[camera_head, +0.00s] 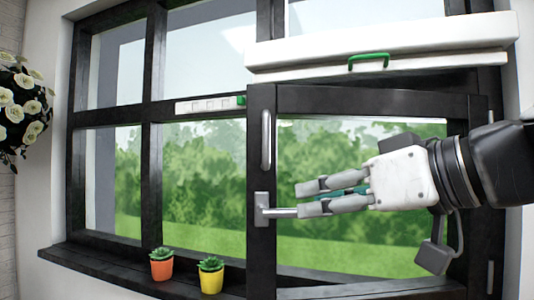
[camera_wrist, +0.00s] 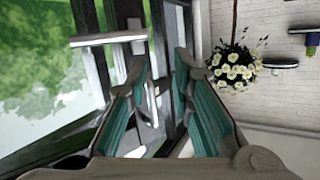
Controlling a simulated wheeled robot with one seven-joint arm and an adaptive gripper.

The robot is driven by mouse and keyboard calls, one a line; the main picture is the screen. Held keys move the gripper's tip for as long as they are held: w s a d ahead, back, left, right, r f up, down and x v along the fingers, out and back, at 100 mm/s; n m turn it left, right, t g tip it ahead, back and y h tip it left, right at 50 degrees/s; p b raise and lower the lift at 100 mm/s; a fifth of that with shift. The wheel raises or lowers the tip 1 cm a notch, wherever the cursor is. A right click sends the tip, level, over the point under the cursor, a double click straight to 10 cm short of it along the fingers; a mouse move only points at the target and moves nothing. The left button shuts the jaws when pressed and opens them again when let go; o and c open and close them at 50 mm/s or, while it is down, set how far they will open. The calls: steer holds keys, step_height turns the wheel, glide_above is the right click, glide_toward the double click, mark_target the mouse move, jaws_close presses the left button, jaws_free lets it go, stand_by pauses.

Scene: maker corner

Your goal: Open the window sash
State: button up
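The window sash (camera_head: 262,150) is the dark-framed right-hand pane. Its left edge seems to stand a little out from the fixed frame, as its top rail slopes against the transom. An upright grey bar (camera_head: 266,140) is on its left stile. Below it is a metal lever handle (camera_head: 278,212), lying level and pointing right. My gripper (camera_head: 308,199) is in front of the glass, its fingers pointing left at the lever's free end; contact is unclear. The wrist view shows the fingers (camera_wrist: 160,75) wide apart with nothing held, and pale handle metal (camera_wrist: 107,39) beyond the left finger.
Two small potted succulents, orange (camera_head: 162,264) and yellow (camera_head: 211,275), stand on the dark sill left of the sash. A white blind case (camera_head: 440,42) with a green handle (camera_head: 369,62) is above. White flowers (camera_head: 22,105) hang at far left.

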mark_target(269, 139)
step_height(269, 139, up, 9)
steer(key=w+d+t+y, duration=0.1)
steer(key=w+t+y, duration=0.1)
steer(key=w+t, duration=0.1)
steer(key=shift+n, duration=0.4)
steer(key=x, duration=0.4)
steer(key=p+x, duration=0.1)
steer(key=x, duration=0.4)
steer(key=f+x, duration=0.1)
steer(key=x, duration=0.3)
steer(key=shift+w+a+p, duration=0.15)
steer(key=shift+w+p, duration=0.05)
steer(key=shift+p, duration=0.2)
jaws_close()
